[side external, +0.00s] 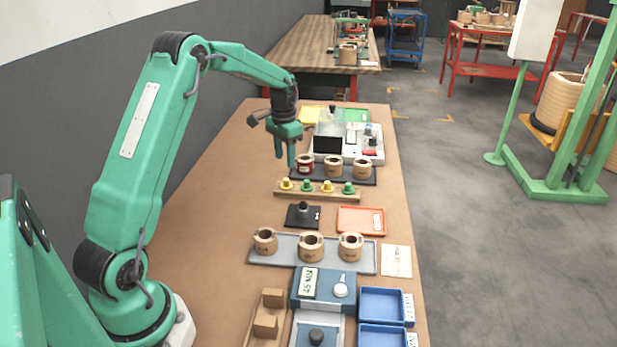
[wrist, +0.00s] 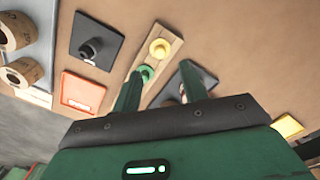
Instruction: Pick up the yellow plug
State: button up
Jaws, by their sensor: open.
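A wooden rail (side external: 319,195) holds a row of yellow and green plugs. A yellow plug (side external: 286,184) stands at its left end in the side view, a green plug (side external: 307,186) beside it, then another yellow plug (side external: 328,187) and a green plug (side external: 348,188). My gripper (side external: 285,160) is open and empty, above and behind the rail's left end. In the wrist view, the end yellow plug (wrist: 160,48) is beyond the fingertips of my gripper (wrist: 160,70), and a green plug (wrist: 146,73) shows beside the left finger. The rest of the rail is hidden by my gripper.
A dark tray (side external: 367,181) with several coils lies just behind the rail. In front are a black base with a post (side external: 303,213), an orange tray (side external: 361,219) and a grey tray (side external: 283,257) with coils. The tabletop left of the rail is clear.

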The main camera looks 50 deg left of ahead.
aim_at(286, 179)
jog(key=shift+f, duration=1.1)
jog(key=shift+f, duration=0.1)
jog(key=shift+f, duration=2.5)
jog(key=shift+c, duration=0.2)
grip_shut()
